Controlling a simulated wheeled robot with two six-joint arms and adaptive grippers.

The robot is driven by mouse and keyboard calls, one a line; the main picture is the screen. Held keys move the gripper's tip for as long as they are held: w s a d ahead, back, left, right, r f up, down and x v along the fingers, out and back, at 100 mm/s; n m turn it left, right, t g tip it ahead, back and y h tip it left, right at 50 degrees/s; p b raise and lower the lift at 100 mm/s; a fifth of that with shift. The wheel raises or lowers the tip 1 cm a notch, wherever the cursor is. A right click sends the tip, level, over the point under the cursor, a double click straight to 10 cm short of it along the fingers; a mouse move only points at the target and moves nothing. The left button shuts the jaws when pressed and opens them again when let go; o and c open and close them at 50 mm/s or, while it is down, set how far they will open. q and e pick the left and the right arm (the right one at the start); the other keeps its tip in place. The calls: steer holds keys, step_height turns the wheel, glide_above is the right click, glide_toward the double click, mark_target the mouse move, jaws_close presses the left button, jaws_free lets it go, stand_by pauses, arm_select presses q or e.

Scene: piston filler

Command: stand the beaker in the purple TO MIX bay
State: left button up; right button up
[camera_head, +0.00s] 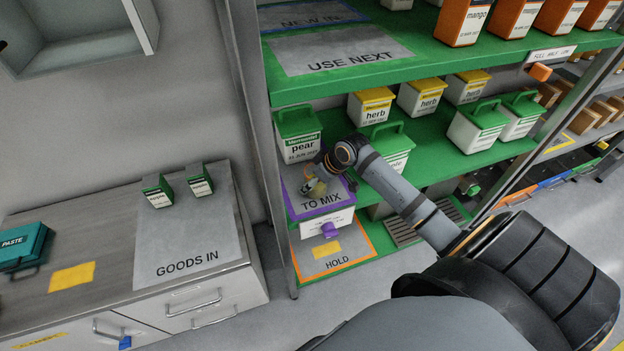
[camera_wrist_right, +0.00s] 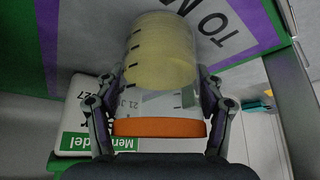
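The beaker (camera_wrist_right: 160,75) is clear, with dark graduation marks, an orange band and pale yellow contents. It fills the middle of the right wrist view. My right gripper (camera_wrist_right: 161,82) has one finger against each side of it and looks shut on it. In the head view my right gripper (camera_head: 318,184) is at the purple-bordered TO MIX bay (camera_head: 338,206), on the middle green shelf. Only a small yellowish part of the beaker (camera_head: 318,189) shows there. I cannot tell whether its base touches the bay. My left gripper is not in view.
A green-lidded pear tub (camera_head: 299,140) stands just behind the bay, and another green-lidded tub (camera_head: 397,150) stands to the right. The green upper shelf (camera_head: 420,62) hangs above. The orange HOLD bay (camera_head: 350,258) lies below. The GOODS IN counter (camera_head: 120,285) is at left.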

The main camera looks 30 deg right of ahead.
steer(key=shift+o, duration=0.9)
steer(key=shift+r, duration=0.1)
steer(key=p+v, duration=0.1)
steer(key=v, duration=0.6)
steer(key=shift+d+r+p, duration=0.1)
steer(key=shift+r+p, duration=0.15)
steer(key=shift+p, duration=0.15)
steer(key=p+v, duration=0.3)
steer(key=v, duration=0.1)
steer(key=shift+s+r+p, duration=0.2)
steer(key=shift+r+p, duration=0.05)
steer(key=shift+p, duration=0.1)
